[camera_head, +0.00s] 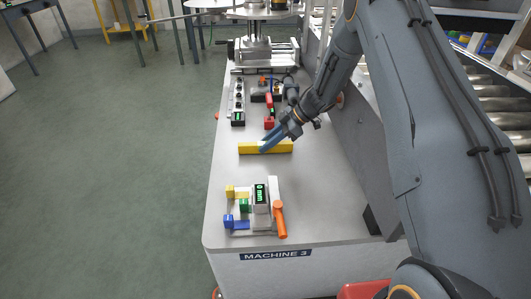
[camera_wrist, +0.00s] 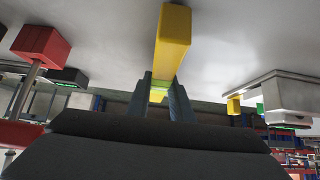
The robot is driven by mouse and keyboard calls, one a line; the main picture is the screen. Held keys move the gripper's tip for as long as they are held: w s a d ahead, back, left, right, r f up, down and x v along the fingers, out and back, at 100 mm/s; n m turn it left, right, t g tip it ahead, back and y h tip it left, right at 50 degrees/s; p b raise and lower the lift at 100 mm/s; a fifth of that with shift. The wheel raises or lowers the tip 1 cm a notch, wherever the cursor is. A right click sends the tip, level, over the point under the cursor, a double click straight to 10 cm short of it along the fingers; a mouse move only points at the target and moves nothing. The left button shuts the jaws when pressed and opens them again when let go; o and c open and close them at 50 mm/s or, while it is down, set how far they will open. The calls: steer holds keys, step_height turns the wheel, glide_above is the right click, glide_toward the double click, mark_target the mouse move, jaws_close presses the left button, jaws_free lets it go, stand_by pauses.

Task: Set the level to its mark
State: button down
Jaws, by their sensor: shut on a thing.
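The level is a long yellow bar (camera_head: 249,148). It lies crosswise in the middle of the machine bench top in the head view, and I cannot tell if it touches the surface. My gripper (camera_head: 267,146) comes down over its middle from the upper right. In the wrist view the level (camera_wrist: 173,35) runs between the two dark fingers of my gripper (camera_wrist: 163,92), which are shut on it. Its green-yellow vial shows between the fingers. I cannot make out a mark for the level on the bench; my gripper hides part of the surface.
A fixture with yellow, green and blue blocks, a green display (camera_head: 261,194) and an orange handle (camera_head: 280,219) stands near the bench's front. A red-handled tool (camera_head: 269,116) and a grey strip with black knobs (camera_head: 238,98) lie behind the level.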

steer(key=shift+f, duration=0.2)
steer(key=c, duration=1.5)
jaws_free()
